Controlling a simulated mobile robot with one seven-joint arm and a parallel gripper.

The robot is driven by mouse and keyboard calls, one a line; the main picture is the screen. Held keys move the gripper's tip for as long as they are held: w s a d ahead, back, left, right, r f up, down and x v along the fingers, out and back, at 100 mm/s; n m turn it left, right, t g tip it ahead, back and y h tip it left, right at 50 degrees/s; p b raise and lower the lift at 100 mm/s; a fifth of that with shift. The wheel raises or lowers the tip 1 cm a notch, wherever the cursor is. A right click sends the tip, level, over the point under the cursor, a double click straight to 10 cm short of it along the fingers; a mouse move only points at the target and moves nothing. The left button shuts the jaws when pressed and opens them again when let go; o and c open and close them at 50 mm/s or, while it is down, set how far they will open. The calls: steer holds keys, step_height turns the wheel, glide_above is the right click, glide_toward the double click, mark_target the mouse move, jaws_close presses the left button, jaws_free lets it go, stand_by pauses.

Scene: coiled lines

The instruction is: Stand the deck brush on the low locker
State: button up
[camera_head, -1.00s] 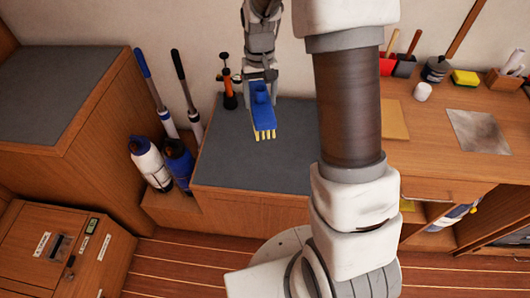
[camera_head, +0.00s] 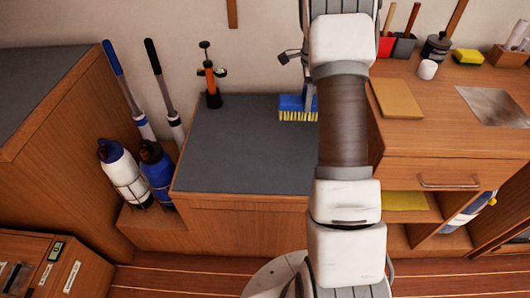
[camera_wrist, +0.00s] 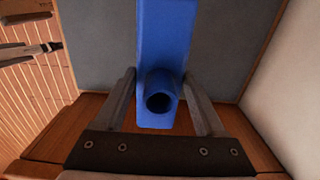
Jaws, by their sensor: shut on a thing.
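The deck brush (camera_head: 292,108) is a blue block with pale yellow bristles. In the head view it is at the back right of the low locker's grey top (camera_head: 240,155), bristles down, partly hidden by my arm. Whether the bristles touch the top is unclear. In the wrist view the blue brush (camera_wrist: 162,35) has a round hollow socket facing the camera. My gripper (camera_wrist: 158,78) has a finger on each side of the brush at this socket and is shut on it. In the head view my fingers are mostly hidden behind my arm.
An orange and black pump-like tool (camera_head: 210,80) stands at the locker's back left corner. Bottles (camera_head: 125,175) and two long handles (camera_head: 165,95) stand left of it. A wooden counter (camera_head: 425,110) adjoins on the right. The locker's middle and front are clear.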

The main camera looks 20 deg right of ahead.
steer(key=shift+w+a+f+b, duration=0.25)
steer(key=shift+a+f+b, duration=0.5)
steer(key=shift+a+f, duration=1.1)
steer(key=shift+w+a+f+b, duration=0.25)
steer(key=shift+a+f+b, duration=0.5)
steer(key=shift+a+f, duration=1.1)
steer(key=shift+w+a+f+b, duration=0.25)
steer(key=shift+a+f+b, duration=0.5)
steer(key=shift+a+f, duration=1.1)
steer(key=shift+a, duration=0.1)
steer(key=o, duration=1.6)
steer(key=shift+c, duration=0.2)
